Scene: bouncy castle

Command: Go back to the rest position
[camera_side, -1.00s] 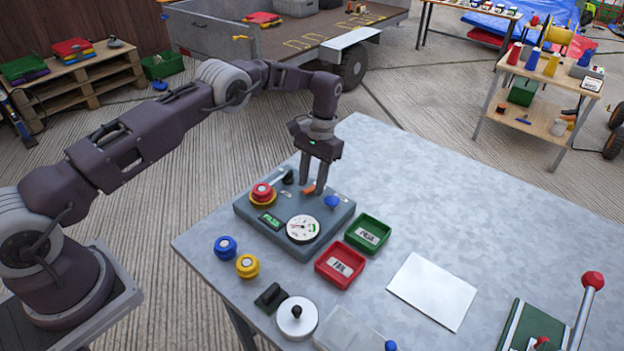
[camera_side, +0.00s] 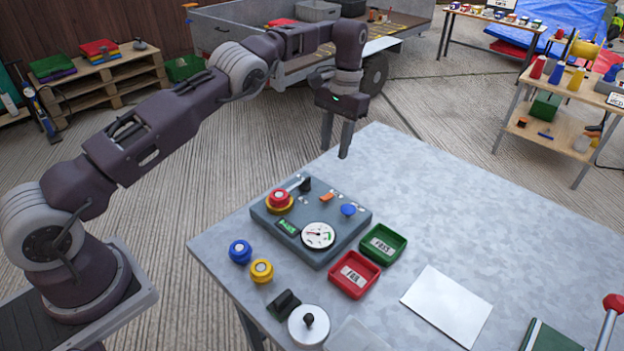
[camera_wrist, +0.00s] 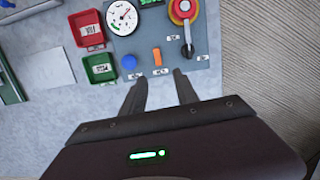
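My gripper (camera_side: 335,150) is raised in the air beyond the far edge of the grey test panel (camera_side: 267,228). Its two fingers stand apart with nothing between them, as the wrist view (camera_wrist: 158,82) also shows. The panel lies on the table and carries a dial gauge (camera_side: 318,235), a green display (camera_side: 287,227), a red-topped yellow ring piece (camera_side: 279,200), a black-knobbed lever (camera_side: 305,184), an orange switch (camera_side: 327,197) and a blue knob (camera_side: 348,209). The fingers touch none of these.
On the table (camera_side: 450,210) stand a green tray (camera_side: 400,250), a red tray (camera_side: 372,285), blue (camera_side: 240,251) and yellow (camera_side: 262,271) round pieces, a black block (camera_side: 284,304), a silver disc (camera_side: 297,330) and a white sheet (camera_side: 448,303). The table's far right is clear.

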